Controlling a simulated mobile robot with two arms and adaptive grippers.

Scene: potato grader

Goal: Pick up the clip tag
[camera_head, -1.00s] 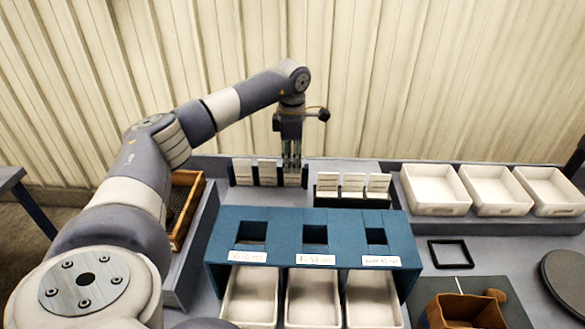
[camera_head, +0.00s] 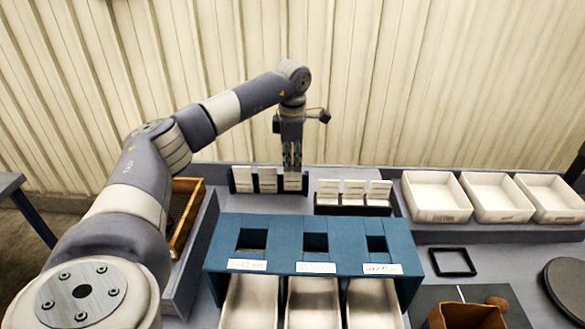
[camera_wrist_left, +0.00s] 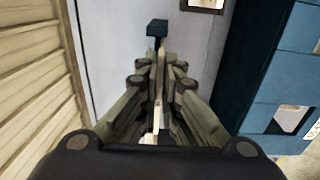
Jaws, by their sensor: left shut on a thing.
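My left gripper (camera_head: 292,168) points straight down at the right end of a dark rack (camera_head: 255,189) at the back of the table. The rack holds upright white clip tags: a left one (camera_head: 244,181), a middle one (camera_head: 267,182) and a right one (camera_head: 292,184). The fingers are shut on the right tag at its top. In the left wrist view a thin pale tag edge (camera_wrist_left: 158,95) runs between the fingers. The tag's lower part still appears to be at the rack. My right gripper is not in view.
A second dark rack (camera_head: 352,210) with white cards stands close to the right. In front is a blue stand (camera_head: 285,226) with openings and white trays below. White bins (camera_head: 436,213) line the back right. A wooden crate (camera_head: 188,238) is at left.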

